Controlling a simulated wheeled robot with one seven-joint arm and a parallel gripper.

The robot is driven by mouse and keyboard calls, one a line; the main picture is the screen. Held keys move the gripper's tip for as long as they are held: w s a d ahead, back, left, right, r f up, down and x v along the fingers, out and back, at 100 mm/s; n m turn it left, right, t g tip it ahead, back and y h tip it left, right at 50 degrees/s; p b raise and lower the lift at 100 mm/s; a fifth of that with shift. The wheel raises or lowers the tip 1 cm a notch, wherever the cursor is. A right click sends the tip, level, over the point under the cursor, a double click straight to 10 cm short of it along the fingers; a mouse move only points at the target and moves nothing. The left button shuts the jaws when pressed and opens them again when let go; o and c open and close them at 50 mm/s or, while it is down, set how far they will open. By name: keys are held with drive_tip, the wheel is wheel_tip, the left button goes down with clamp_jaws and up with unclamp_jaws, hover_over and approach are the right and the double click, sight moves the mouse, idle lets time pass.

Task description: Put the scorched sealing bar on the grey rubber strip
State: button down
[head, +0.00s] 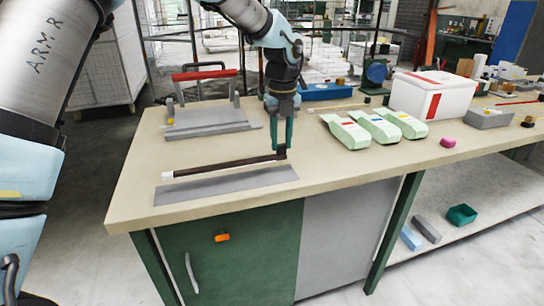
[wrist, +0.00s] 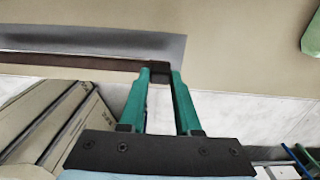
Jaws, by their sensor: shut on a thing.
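The scorched sealing bar (head: 225,163) is a long dark brown bar with a white left end and a dark block at its right end. My gripper (head: 281,147) is shut on that dark block. In the wrist view, the two teal fingers of my gripper (wrist: 160,76) pinch the block, and the bar (wrist: 70,62) runs off to the left. The grey rubber strip (head: 228,186) lies flat near the table's front edge. The bar appears just behind it in the head view, roughly along it. The strip (wrist: 100,39) also shows alongside the bar in the wrist view. I cannot tell the bar's height.
A press with a red handle (head: 205,74) and grey base (head: 208,123) stands behind the bar. Several pale green packs (head: 380,126) and a white box (head: 432,96) with a red stripe stand to the right.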

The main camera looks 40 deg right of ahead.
sight(281, 154)
wheel_tip(281, 154, down, 5)
drive_tip(key=shift+r+p, duration=0.1)
drive_tip(key=shift+p, duration=0.45)
drive_tip(key=c, duration=0.6)
unclamp_jaws()
wheel_tip(281, 154, up, 12)
drive_tip(key=shift+f+b, duration=0.1)
drive_tip(key=shift+b, duration=1)
drive_tip(key=shift+a, duration=0.1)
